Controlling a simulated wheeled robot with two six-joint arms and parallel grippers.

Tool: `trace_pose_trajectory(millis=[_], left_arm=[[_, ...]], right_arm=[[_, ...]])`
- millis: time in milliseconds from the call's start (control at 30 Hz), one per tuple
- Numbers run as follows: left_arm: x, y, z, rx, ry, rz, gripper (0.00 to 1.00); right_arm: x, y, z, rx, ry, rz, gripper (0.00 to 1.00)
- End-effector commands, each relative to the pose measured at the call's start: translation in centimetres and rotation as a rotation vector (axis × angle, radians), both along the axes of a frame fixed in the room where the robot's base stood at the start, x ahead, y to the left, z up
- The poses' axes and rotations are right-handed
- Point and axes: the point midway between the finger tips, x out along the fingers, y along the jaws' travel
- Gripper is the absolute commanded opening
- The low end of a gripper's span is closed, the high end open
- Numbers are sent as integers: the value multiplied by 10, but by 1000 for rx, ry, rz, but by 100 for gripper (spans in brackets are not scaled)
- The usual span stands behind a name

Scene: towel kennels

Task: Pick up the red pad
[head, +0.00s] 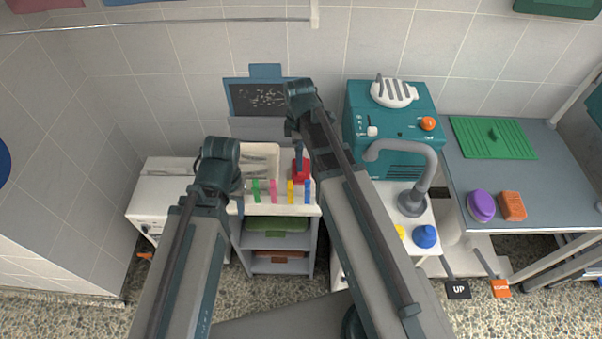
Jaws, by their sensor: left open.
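A small red object (301,172), which looks like the red pad, sits at the right end of the white counter beside a shallow tray. A dark upright part stands above it, and my right arm partly covers that area. My right arm's wrist comes down close behind it, but its fingertips cannot be made out clearly. My left gripper (238,196) is open and appears empty, at the left of the tray and left of the red object.
Several coloured clips (273,191) line the counter's front edge. A shelf unit (280,240) stands below. On the right are a teal machine (360,105), a grey tap (432,165), a green ribbed mat (485,150), a purple round item (481,205) and an orange sponge (513,206).

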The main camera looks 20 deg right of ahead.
Motion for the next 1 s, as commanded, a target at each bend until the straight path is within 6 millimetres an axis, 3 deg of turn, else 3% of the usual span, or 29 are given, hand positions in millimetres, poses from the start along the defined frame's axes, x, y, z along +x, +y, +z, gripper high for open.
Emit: trace_pose_trajectory(millis=[167, 533, 833, 1000], left_arm=[[0, 0, -8, 0, 0, 0, 50], [0, 0, -51, 0, 0, -1, 50], [0, 0, -51, 0, 0, -1, 50], [0, 0, -51, 0, 0, -1, 50]], right_arm=[[0, -1, -8, 0, 0, 0, 100], [1, -5, -51, 0, 0, 0, 100], [2, -4, -51, 0, 0, 0, 100], [2, -4, -51, 0, 0, 0, 71]])
